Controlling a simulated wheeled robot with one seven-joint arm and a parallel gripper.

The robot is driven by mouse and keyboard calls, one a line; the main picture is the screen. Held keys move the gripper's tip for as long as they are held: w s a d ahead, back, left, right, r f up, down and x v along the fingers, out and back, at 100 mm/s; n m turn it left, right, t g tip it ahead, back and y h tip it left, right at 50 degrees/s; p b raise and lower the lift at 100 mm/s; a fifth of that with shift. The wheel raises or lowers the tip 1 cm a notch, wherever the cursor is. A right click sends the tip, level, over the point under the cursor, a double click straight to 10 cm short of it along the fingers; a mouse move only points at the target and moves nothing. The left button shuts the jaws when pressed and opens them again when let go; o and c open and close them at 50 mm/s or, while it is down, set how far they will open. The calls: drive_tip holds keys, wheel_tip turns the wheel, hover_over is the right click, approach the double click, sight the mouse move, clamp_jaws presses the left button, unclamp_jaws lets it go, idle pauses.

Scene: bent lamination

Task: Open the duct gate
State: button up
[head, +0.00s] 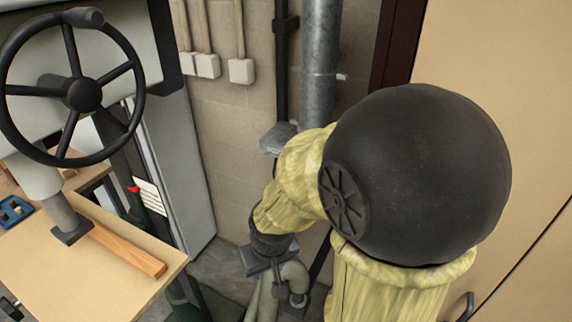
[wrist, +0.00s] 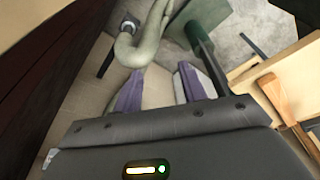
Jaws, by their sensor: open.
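The galvanized duct (head: 320,60) runs down the wall in the head view. A grey plate-like piece (head: 280,137) juts out to its left, just above my yellow-sleeved forearm. It may be the duct gate, but I cannot tell whether it is open or shut. My forearm and black elbow hide the lower duct. In the wrist view my gripper (wrist: 158,78) points down toward the floor, its two purple fingers apart with nothing between them. The grey piece cannot be made out there. In the head view my dark wrist is below the grey piece, and the fingers are not clear.
A grey-green hose (head: 295,272) lies just below my wrist; it also shows ahead of the fingers in the wrist view (wrist: 145,42). A machine with a black handwheel (head: 82,95) and a wooden table (head: 110,270) stand at left. Tan panels (head: 500,60) close off the right.

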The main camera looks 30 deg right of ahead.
drive_tip(key=shift+o, duration=0.3)
drive_tip(key=w+a+n+t, duration=0.1)
drive_tip(key=w+a+t, duration=0.1)
drive_tip(key=w, duration=0.6)
drive_tip(key=shift+w+a+f+n+t+p, duration=0.2)
drive_tip(key=shift+f+n+t+p, duration=0.2)
drive_tip(key=shift+t, duration=0.2)
drive_tip(key=w+d+n+t+h, duration=0.1)
drive_tip(key=w+t+h, duration=0.15)
drive_tip(key=w, duration=0.45)
drive_tip(key=d+r+n+t+h+p, duration=0.1)
drive_tip(key=d+r+n+h, duration=0.3)
drive_tip(key=h, duration=0.7)
drive_tip(key=shift+w+d+r+n+t+h, duration=0.15)
drive_tip(key=shift+w+d+n+t+h, duration=0.25)
drive_tip(key=shift+d+t, duration=0.35)
drive_tip(key=shift+a+p, duration=0.1)
drive_tip(key=shift+p, duration=0.2)
drive_tip(key=p+x, duration=0.4)
drive_tip(key=x, duration=1.3)
drive_tip(key=shift+w, duration=0.25)
drive_tip(key=shift+s, duration=0.1)
drive_tip(key=shift+c, duration=0.2)
